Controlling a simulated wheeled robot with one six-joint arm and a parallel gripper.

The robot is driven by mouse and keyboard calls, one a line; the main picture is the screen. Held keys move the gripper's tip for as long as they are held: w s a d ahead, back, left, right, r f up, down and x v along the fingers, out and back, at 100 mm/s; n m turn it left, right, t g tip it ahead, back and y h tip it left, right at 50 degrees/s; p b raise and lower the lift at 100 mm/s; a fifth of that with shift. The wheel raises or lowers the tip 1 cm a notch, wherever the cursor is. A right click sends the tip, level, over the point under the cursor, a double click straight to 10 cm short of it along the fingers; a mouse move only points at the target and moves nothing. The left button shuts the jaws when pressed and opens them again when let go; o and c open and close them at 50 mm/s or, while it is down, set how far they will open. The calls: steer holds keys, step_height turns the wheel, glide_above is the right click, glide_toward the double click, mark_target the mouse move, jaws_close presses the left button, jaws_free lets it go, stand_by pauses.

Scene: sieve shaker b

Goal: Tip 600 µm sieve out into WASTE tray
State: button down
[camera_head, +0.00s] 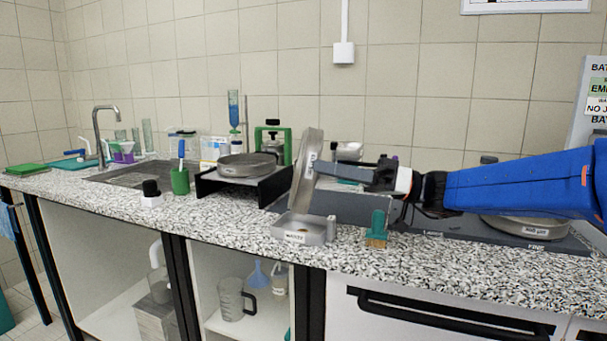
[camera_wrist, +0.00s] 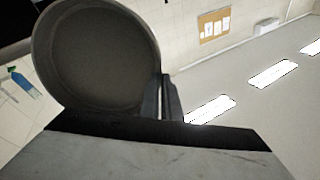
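A round metal sieve (camera_head: 306,170) stands almost on edge in the air above the tray; its label is too small to read. My gripper (camera_head: 322,167) is shut on its rim from the right. In the wrist view the sieve (camera_wrist: 95,55) shows its round inside, a plain grey face with no clear heap of material on it; the gripper fingers (camera_wrist: 165,98) are at its right edge. The metal tray labelled WASTE (camera_head: 298,230) sits near the counter's front edge, below the sieve. The tray's inside is mostly hidden.
A teal-handled brush (camera_head: 376,230) stands just right of the tray. Another sieve (camera_head: 525,227) sits on a dark base at right, under my arm. A pan (camera_head: 246,165) rests on a black stand at left, near a green cup (camera_head: 180,181) and a black-topped jar (camera_head: 151,193).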

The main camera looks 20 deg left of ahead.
steer(key=shift+d+r+t+h, duration=0.1)
steer(key=shift+r+t+h, duration=0.8)
steer(key=shift+h, duration=2.4)
steer(key=shift+a+r+t+h, duration=0.1)
steer(key=shift+r+t+h, duration=0.75)
steer(key=shift+h, duration=2.45)
steer(key=shift+d+r+t+h, duration=0.1)
steer(key=shift+r+t+h, duration=0.8)
steer(key=shift+h, duration=2.4)
steer(key=shift+f, duration=0.15)
